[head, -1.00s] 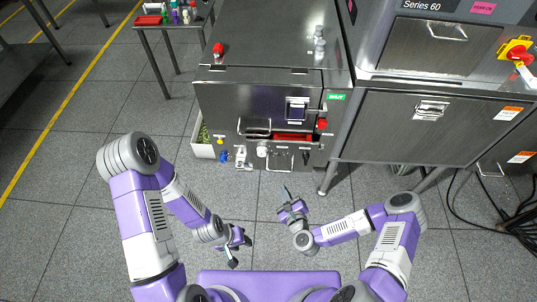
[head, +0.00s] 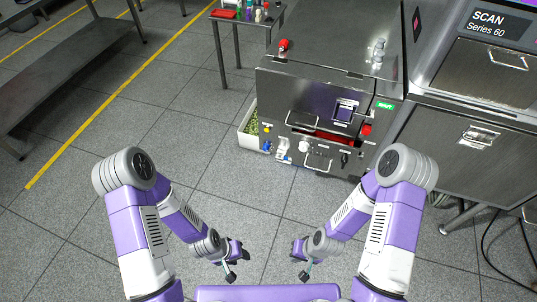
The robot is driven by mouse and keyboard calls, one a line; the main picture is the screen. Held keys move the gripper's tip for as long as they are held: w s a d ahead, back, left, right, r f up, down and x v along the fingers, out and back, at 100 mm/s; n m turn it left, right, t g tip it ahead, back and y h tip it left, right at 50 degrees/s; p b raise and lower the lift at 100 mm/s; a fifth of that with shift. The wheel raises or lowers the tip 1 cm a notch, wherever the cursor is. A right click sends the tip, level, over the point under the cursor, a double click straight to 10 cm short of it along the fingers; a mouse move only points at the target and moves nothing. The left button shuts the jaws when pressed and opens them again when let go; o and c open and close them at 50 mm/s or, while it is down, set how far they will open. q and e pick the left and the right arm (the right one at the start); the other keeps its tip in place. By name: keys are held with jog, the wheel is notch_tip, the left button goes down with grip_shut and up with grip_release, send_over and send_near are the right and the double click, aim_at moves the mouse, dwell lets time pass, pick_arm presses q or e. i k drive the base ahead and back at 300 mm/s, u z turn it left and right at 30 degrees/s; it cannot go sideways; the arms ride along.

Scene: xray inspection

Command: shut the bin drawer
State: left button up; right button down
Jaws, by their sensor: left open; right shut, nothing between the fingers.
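The steel cabinet (head: 290,95) stands ahead of me, right of the picture's middle. On its front, a bar handle (head: 302,121) and a red strip (head: 332,137) show at what looks like the bin drawer, which seems to stand partly out; how far is hard to tell. A second bar handle (head: 318,161) is lower on the front. My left gripper (head: 238,264) is open and empty, low and well short of the cabinet. My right gripper (head: 299,265) is shut on nothing, beside it to the right, also clear of the cabinet.
A white bin with green contents (head: 248,128) stands at the cabinet's left side. A small table (head: 235,25) with bottles is behind. The scanner machine (head: 480,95) stands right. The floor between me and the cabinet is clear.

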aim_at(323, 156)
jog(key=u, duration=0.75)
jog(key=k, duration=1)
jog(key=u, duration=1)
jog(key=i, duration=1.2)
jog(key=z, duration=1.15)
jog(key=i, duration=0.75)
jog(key=z, duration=0.8)
